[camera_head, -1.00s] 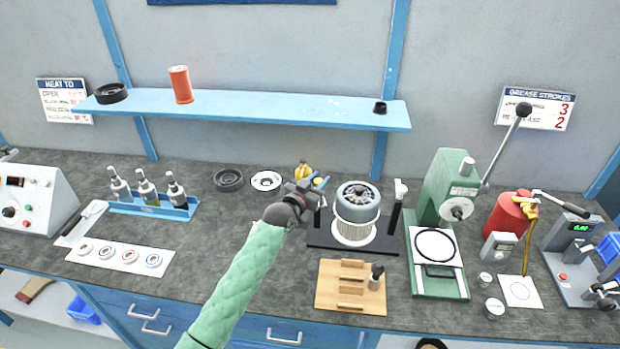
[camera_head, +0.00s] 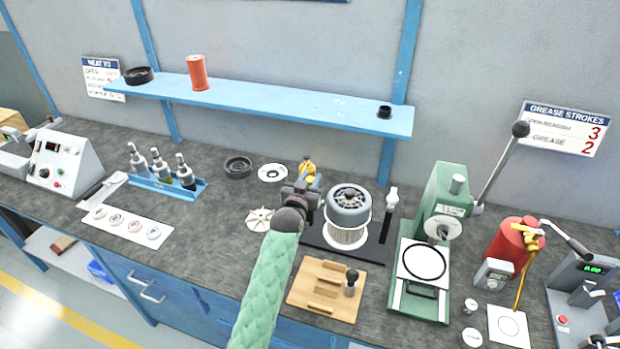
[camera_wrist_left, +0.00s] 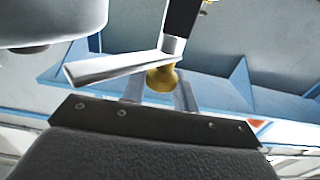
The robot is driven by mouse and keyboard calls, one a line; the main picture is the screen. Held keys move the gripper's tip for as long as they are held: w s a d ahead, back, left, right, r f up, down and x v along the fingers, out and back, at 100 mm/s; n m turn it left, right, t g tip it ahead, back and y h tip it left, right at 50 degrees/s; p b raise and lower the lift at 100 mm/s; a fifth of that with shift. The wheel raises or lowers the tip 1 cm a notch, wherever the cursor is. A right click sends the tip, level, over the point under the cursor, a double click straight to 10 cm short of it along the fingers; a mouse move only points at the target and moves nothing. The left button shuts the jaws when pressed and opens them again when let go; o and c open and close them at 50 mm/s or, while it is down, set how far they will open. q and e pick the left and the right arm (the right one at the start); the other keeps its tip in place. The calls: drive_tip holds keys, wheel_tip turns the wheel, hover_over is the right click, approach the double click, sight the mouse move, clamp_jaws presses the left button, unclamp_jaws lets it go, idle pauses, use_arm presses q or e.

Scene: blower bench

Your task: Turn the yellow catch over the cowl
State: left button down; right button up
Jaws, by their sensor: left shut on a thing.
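The blower, with its grey cowl (camera_head: 349,201) over a ribbed white lower part, stands on a black base (camera_head: 374,249) between two dark posts. My left gripper (camera_head: 306,190) is at its left side and hides most of the left post. In the left wrist view, a flat metal lever (camera_wrist_left: 112,66) meets a black post (camera_wrist_left: 181,18). The yellow catch's knob (camera_wrist_left: 162,78) sits below it, between my left fingers, which are shut on it. The cowl's grey side (camera_wrist_left: 50,22) is at upper left, close to the lever's end. My right gripper is in neither view.
A white impeller (camera_head: 259,219) lies left of my gripper. A wooden block (camera_head: 325,289) lies in front of the blower. A green press (camera_head: 437,207) stands close on the right, a red canister (camera_head: 513,248) beyond it. A blue shelf (camera_head: 260,102) runs behind.

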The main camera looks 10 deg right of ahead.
use_arm(q)
drive_tip(key=c, duration=1.1)
unclamp_jaws()
drive_tip(key=shift+c, duration=0.2)
drive_tip(key=shift+o, duration=0.2)
drive_tip(key=shift+s+a+f, duration=0.15)
drive_tip(key=shift+s+a, duration=0.05)
drive_tip(key=shift+s, duration=0.1)
drive_tip(key=b+v, duration=0.3)
drive_tip(key=v, duration=0.4)
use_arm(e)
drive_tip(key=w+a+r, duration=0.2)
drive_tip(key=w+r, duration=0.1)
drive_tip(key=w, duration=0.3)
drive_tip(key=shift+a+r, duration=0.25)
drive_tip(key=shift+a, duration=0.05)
use_arm(q)
drive_tip(key=shift+c, duration=0.2)
